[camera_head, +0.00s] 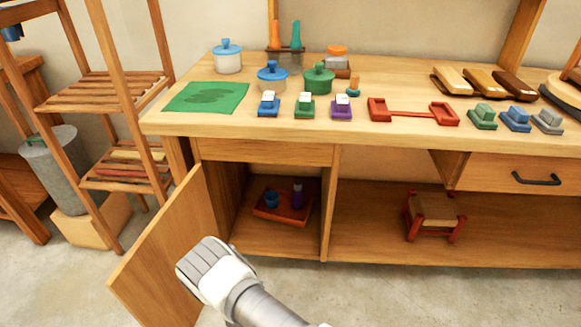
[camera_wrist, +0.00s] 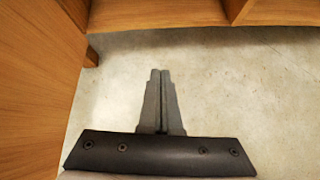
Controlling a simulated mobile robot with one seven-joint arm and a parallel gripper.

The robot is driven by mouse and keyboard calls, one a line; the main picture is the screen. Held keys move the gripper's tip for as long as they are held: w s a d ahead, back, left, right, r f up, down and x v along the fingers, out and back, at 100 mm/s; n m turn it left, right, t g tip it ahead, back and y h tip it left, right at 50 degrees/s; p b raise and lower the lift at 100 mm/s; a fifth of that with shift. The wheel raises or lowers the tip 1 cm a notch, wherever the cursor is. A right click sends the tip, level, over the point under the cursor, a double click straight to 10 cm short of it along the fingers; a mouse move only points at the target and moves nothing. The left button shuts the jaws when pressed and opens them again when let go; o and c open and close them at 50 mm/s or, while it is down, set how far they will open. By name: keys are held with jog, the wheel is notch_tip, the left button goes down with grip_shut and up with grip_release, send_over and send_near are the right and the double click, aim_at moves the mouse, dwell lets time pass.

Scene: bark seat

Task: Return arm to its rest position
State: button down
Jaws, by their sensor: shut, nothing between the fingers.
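My gripper (camera_wrist: 160,75) is shut and empty in the wrist view, its two grey fingers side by side over bare floor. In the head view my arm reaches in from the bottom edge, and the white-and-grey hand stands in front of the open cupboard, to the right of the open cabinet door (camera_head: 172,248). The fingertips are hidden behind the hand there. The hand looks apart from the door, though the exact gap is hard to tell.
The open cupboard holds a red tray (camera_head: 268,213) with a blue cup and a purple item. A small red-legged stool (camera_head: 434,213) stands in the right bay. The workbench (camera_head: 380,150) carries jars, blocks and a green mat (camera_head: 206,97). The floor (camera_wrist: 240,90) below the gripper is clear.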

jog(key=w+d+r+m+h, duration=0.25)
jog(key=w+r+m, duration=0.3)
jog(key=r, duration=0.65)
jog(key=d+r+m+g+h, duration=0.1)
jog(key=d+r+m, duration=0.35)
jog(key=r, duration=0.45)
jog(key=w+d+r+m+g+h, duration=0.1)
jog(key=d+r+m, duration=0.3)
jog(key=r, duration=0.5)
jog(key=d+r+m+g+h, duration=0.1)
jog(key=d+r+m, duration=0.2)
jog(key=d+r, duration=0.45)
jog(key=s+d+r+m+g+y, duration=0.1)
jog(key=s+d+r+m, duration=0.4)
jog(key=r, duration=0.3)
jog(key=s+d+r+m+g+y, duration=0.1)
jog(key=s+d+r+m, duration=0.25)
jog(key=s+r, duration=0.45)
jog(key=s+a+r+m+t+y, duration=0.1)
jog(key=s+r+m+y, duration=0.2)
jog(key=s, duration=0.5)
jog(key=s+a+r+m+y, duration=0.1)
jog(key=s+r+m+y, duration=0.15)
jog(key=s+m, duration=0.45)
notch_tip(320, 180, up, 24)
jog(key=s+n+p, duration=0.2)
jog(key=p, duration=2.1)
jog(key=shift+f, duration=0.15)
